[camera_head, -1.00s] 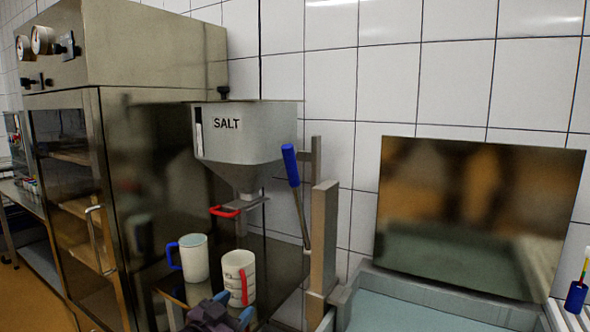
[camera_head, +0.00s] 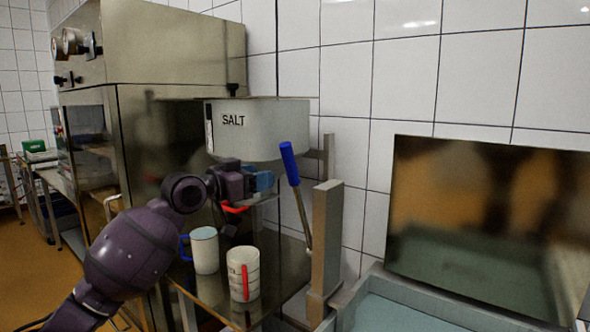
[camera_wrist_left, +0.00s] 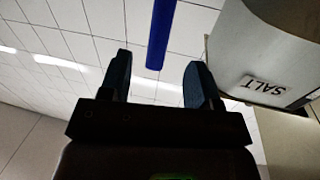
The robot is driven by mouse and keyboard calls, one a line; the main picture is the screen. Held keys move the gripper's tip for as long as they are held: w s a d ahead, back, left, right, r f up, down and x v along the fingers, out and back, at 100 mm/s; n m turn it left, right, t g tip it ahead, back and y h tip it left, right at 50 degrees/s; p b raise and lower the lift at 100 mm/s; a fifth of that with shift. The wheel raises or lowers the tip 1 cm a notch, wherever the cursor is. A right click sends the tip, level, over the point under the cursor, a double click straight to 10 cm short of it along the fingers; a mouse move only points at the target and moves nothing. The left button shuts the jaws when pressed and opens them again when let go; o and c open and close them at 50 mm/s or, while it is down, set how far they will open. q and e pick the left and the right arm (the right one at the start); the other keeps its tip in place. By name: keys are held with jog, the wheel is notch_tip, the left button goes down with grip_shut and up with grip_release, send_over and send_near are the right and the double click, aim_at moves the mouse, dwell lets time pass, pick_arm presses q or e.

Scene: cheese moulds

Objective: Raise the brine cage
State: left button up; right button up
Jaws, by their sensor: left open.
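A lever with a blue handle (camera_head: 289,163) stands upright beside a grey post (camera_head: 327,235), left of a basin of pale blue-green liquid (camera_head: 395,315). I cannot make out a cage in the liquid. My left gripper (camera_head: 264,181) is open in front of the salt hopper, a little left of the lever handle and apart from it. In the left wrist view the gripper's two dark blue fingers (camera_wrist_left: 158,78) are spread with nothing between them. The blue handle (camera_wrist_left: 161,35) shows beyond the fingertips, roughly in line with the gap. My right gripper is out of view.
The salt hopper (camera_head: 262,133) hangs close behind my left gripper, its red handle (camera_head: 235,209) partly hidden. A metal panel (camera_head: 480,220) stands behind the basin.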

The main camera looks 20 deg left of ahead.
aim_at(291, 179)
pick_arm(q)
jog(key=b+x, duration=0.1)
jog(key=x, duration=0.9)
jog(key=shift+w, duration=0.25)
grip_shut()
